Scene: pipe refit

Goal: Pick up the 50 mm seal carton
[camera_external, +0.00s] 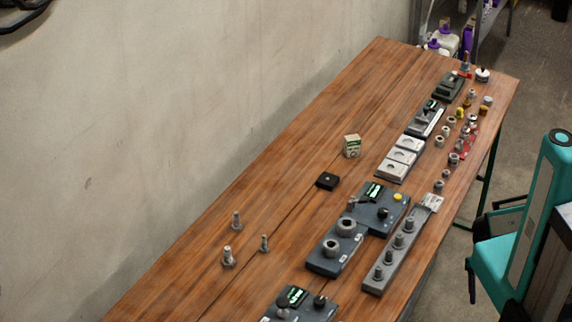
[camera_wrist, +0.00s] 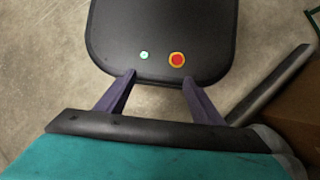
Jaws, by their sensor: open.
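A small carton (camera_external: 352,146), pale with a green printed band and a tan top, stands upright on the wooden bench in the external view. Its size marking is too small to read. It is the only carton I can make out. My gripper (camera_wrist: 158,76) shows in the wrist view with its two purple fingers apart and nothing between them. It faces my own dark base, away from the bench top. The carton is not in the wrist view. In the external view my teal body stands at the right, off the bench, well apart from the carton.
A black block (camera_external: 327,181) lies near the carton. Grey plates (camera_external: 401,158) stand to its right. Fixtures with rings (camera_external: 337,245), a strip of pegs (camera_external: 399,246) and several small fittings line the bench's right side. Bolts (camera_external: 228,256) stand at front left. The bench's left side is mostly clear.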

